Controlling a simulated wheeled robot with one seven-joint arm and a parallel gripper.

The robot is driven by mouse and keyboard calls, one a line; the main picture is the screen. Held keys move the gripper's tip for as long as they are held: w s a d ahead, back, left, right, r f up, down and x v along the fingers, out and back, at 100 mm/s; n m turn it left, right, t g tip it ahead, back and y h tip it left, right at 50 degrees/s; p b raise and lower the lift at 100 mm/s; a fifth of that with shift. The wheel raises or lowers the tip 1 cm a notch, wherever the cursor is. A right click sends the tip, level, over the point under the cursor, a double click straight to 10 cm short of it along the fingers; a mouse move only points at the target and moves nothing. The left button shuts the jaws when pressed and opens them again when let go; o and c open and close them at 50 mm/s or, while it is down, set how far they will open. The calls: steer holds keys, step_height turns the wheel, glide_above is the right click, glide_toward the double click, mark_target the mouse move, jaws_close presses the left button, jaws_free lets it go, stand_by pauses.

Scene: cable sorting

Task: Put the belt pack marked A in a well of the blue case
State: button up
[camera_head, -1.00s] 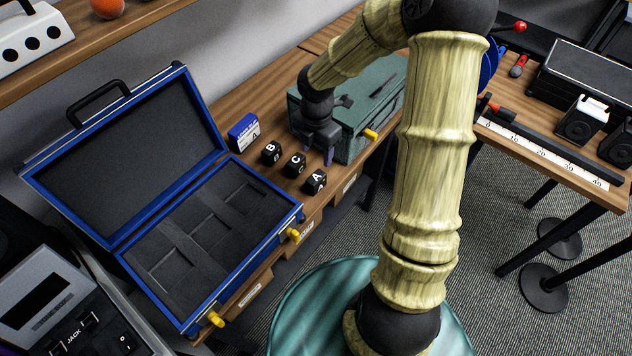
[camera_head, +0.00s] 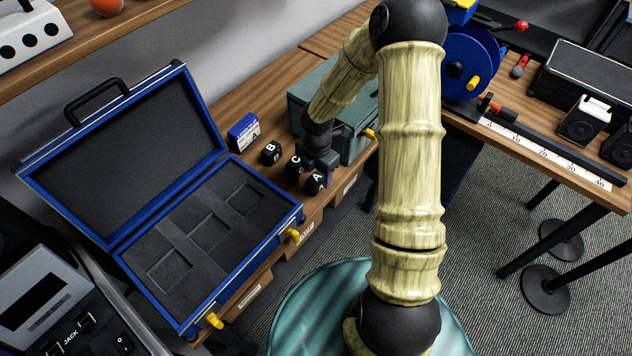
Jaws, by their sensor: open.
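The black belt pack marked A (camera_head: 315,182) stands on the wooden bench, at the front end of a short row with the packs marked C (camera_head: 294,165) and B (camera_head: 271,152). My gripper (camera_head: 318,172) is open, just above and around the top of pack A; its fingers are small here, and I cannot tell whether they touch it. The blue case (camera_head: 205,318) lies open to the left of the packs, its lid (camera_head: 118,160) tilted back. Its dark foam has three empty square wells: a near one (camera_head: 170,272), a middle one (camera_head: 208,233) and a far one (camera_head: 244,199).
A small blue and white box (camera_head: 243,132) stands behind the packs, near the lid. A green-grey case (camera_head: 358,140) stands just behind my gripper. Yellow latches (camera_head: 293,236) stick out from the blue case's front edge. A blue reel (camera_head: 472,65) is at the back right.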

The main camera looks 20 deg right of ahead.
mark_target(317, 177)
steer(key=f, duration=0.5)
steer(key=shift+w, duration=0.3)
jaws_close()
step_height(317, 177, up, 10)
steer(key=shift+r+p, duration=0.1)
steer(key=shift+p, duration=0.3)
stand_by(0.7)
